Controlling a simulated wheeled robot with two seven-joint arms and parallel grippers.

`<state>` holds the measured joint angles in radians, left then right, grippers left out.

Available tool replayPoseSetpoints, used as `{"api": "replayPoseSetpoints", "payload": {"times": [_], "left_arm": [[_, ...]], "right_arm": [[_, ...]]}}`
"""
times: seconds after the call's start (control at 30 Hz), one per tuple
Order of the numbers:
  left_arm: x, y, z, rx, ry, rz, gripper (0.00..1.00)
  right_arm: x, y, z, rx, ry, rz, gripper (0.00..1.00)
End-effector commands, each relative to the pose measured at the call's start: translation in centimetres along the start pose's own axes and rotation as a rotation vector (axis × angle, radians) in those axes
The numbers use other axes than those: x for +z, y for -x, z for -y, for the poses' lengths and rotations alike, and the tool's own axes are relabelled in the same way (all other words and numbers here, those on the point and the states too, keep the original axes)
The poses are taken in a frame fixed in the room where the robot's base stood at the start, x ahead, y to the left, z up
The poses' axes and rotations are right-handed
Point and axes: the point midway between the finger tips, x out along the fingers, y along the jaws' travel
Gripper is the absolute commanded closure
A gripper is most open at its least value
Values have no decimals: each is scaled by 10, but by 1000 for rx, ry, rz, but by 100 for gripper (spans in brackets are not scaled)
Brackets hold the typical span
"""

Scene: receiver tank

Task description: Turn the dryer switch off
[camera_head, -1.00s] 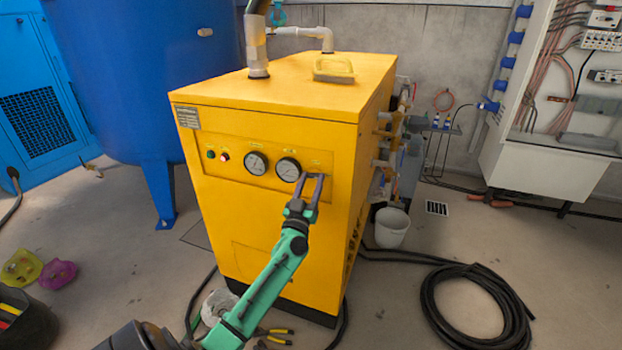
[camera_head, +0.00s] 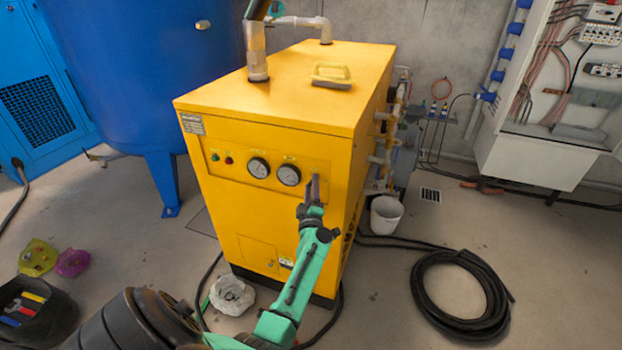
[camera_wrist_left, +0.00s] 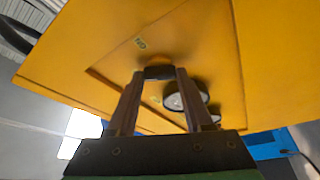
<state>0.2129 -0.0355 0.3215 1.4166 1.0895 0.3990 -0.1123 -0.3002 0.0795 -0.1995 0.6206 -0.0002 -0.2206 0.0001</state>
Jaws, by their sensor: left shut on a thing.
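The yellow dryer (camera_head: 275,115) stands in the middle of the head view, with two round gauges (camera_head: 289,176), a green button and a red one on its front panel. My left gripper (camera_head: 314,182) is at the right end of that panel, and its fingers hide the switch in the head view. In the left wrist view, the black dryer switch (camera_wrist_left: 159,72) sits between the fingertips of my left gripper (camera_wrist_left: 160,77), which is shut on it. A small label is beside the switch, and the gauges (camera_wrist_left: 186,97) are at its right. My right gripper is not in view.
A blue tank (camera_head: 130,70) stands at the left. A pale bucket (camera_head: 386,215) and a coiled black hose (camera_head: 462,295) are on the floor at the right. A dark bin (camera_head: 38,308) with tools and a white bag (camera_head: 232,295) are on the floor in front.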

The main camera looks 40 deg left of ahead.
Motion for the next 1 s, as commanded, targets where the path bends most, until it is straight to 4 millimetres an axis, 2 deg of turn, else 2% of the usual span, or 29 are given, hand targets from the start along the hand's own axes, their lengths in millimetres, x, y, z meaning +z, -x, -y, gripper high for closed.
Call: {"api": "replayPoseSetpoints", "payload": {"times": [0.03, 0.4, 0.7, 1.0], "left_arm": [[-1, 0, -6, -21, 43, 2, 100], [-1, 0, -6, -135, 318, 2, 100], [0, 0, -4, -184, 437, 1, 100], [0, 0, -2, -195, 465, 2, 100]], "right_arm": [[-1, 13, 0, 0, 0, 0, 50], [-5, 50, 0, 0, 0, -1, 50], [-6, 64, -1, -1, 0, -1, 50], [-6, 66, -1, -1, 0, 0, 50]]}}
